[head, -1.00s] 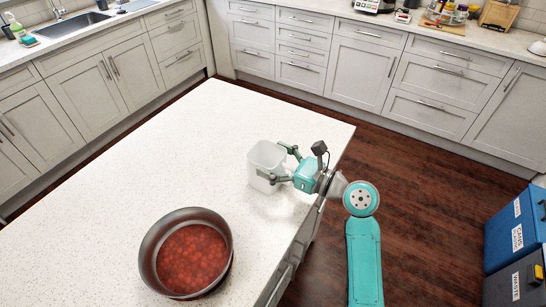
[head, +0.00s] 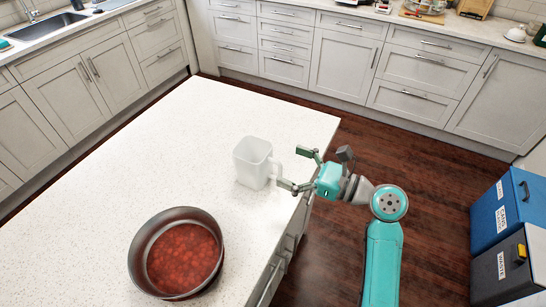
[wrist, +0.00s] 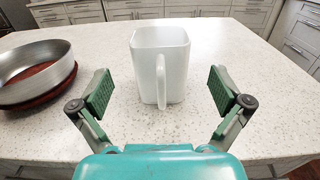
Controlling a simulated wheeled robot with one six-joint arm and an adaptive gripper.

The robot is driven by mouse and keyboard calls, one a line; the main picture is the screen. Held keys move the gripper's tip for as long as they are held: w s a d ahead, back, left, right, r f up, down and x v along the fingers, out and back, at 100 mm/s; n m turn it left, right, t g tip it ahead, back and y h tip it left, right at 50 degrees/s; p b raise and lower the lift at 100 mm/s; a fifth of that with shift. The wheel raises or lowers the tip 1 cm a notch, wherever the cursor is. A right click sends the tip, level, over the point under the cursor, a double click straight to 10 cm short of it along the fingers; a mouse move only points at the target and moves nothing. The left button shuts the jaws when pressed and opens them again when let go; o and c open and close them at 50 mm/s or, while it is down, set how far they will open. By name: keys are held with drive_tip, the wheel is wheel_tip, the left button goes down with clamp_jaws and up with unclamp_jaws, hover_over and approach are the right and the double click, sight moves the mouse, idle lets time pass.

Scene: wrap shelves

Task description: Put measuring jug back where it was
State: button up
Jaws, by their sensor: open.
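The measuring jug (head: 252,163) is a white, square-sided, translucent jug. It stands upright on the island worktop (head: 150,150), near its right edge. My gripper (head: 297,170) is open and empty, to the right of the jug and clear of it. In the wrist view the jug (wrist: 160,62) stands ahead between the two spread fingers, with its handle facing my gripper (wrist: 162,92). The jug appears empty, though its bottom is hidden.
A round metal pot (head: 135,250) with red contents stands on the worktop, nearer than the jug. The worktop to the left of the jug is clear. Blue and dark waste bins (head: 499,212) stand on the floor at right. Counters with cabinets line the back.

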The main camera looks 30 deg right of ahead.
drive_tip(key=shift+v, duration=1.8)
